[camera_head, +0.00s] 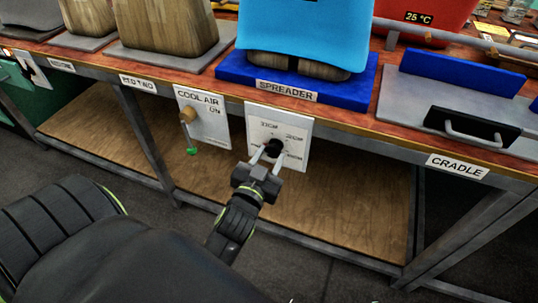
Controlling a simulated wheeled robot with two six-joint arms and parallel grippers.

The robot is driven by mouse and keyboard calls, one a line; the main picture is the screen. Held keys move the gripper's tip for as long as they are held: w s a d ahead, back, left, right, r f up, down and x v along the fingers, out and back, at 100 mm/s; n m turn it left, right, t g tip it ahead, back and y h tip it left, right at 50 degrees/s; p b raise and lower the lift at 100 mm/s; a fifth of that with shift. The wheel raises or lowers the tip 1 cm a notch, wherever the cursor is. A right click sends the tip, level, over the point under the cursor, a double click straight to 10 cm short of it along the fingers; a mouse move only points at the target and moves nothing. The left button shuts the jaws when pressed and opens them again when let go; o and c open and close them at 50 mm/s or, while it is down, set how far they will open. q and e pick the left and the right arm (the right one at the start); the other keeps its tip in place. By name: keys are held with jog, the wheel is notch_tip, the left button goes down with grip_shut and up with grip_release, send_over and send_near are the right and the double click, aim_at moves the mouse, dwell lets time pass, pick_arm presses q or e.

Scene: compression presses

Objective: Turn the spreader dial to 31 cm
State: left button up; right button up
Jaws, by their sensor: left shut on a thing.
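The spreader dial (275,146) is a small black knob on a white panel (290,124) with printed cm marks around it. The panel hangs from the table edge below the label SPREADER. My left gripper (267,155) reaches up from below and is shut on the dial, one finger on each side. The fingers and the knob hide the dial's pointer, and the marks are too small to read surely, so its setting cannot be told. My right gripper is not in view.
The blue spreader base (220,72) stands above on the wooden table. A COOL AIR panel (217,134) with a brass knob (189,112) and a green-tipped part hangs just left. The CRADLE handle (481,135) is at the right. A lower wooden shelf (340,215) lies beneath.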

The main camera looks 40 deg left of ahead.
pick_arm(q)
jog(key=shift+r+m+p, duration=0.1)
jog(key=shift+m+p, duration=0.25)
jog(key=shift+m, duration=0.55)
jog(key=m+p, duration=0.1)
jog(key=m, duration=0.1)
jog(key=shift+m, duration=0.4)
jog(key=m, duration=0.2)
jog(key=shift+m+p, duration=0.4)
jog(key=m, duration=0.2)
jog(key=shift+m+p, duration=0.3)
jog(key=m+p, duration=0.1)
jog(key=m, duration=0.4)
jog(key=shift+m, duration=1.3)
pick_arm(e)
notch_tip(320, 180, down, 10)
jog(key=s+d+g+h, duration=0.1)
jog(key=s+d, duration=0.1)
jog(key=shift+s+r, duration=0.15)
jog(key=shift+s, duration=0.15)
pick_arm(q)
jog(key=shift+m, duration=0.3)
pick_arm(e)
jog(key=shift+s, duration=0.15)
